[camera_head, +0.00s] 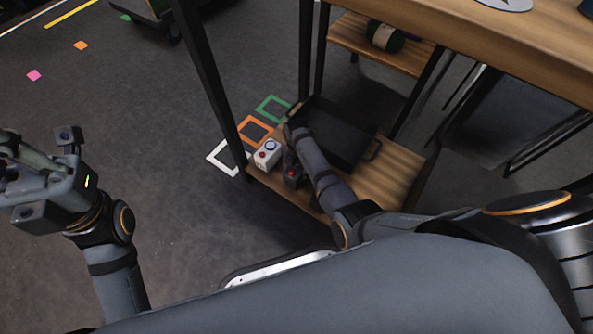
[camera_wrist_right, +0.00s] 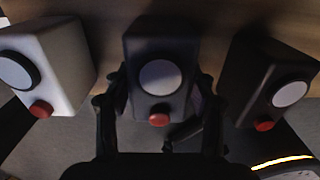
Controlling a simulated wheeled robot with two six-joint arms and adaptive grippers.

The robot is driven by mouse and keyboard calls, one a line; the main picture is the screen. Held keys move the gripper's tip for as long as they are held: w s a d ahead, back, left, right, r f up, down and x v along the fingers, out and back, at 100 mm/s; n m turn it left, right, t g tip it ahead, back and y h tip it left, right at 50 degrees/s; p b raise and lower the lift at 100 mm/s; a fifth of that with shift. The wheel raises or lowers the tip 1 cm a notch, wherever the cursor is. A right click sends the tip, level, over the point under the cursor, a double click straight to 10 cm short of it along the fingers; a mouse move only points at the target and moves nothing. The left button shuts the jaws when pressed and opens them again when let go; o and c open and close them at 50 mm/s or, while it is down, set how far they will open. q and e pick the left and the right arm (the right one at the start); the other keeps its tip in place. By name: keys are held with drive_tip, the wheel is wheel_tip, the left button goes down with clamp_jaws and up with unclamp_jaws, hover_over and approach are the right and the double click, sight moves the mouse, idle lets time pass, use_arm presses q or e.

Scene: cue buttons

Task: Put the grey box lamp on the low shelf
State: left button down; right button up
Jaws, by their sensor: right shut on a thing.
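The grey box lamp (camera_wrist_right: 150,50), with a round pale disc and a red button, is in the middle of the right wrist view. My right gripper (camera_wrist_right: 160,100) is shut on it, one finger on each side. I cannot tell whether its base touches the wood behind it. In the head view my right gripper (camera_head: 291,158) is down at the near left edge of the low shelf (camera_head: 395,185), largely hidden by its own arm. A dark box with a red button (camera_head: 291,175) shows there. My left gripper (camera_head: 40,175) is raised at the far left, away from the shelf; its fingers are unclear.
A white box (camera_head: 268,153) and a darker box (camera_wrist_right: 262,80) stand on either side of the grey one. A black tray (camera_head: 340,135) fills the shelf's back. Table legs (camera_head: 207,75) rise close by. White, orange and green squares (camera_head: 273,108) mark the floor.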

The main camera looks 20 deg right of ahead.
drive_tip(key=shift+w, duration=0.15)
drive_tip(key=shift+f, duration=0.1)
drive_tip(key=o, duration=1.2)
drive_tip(key=shift+f, duration=0.15)
drive_tip(key=o, duration=0.4)
drive_tip(key=shift+o, duration=0.2)
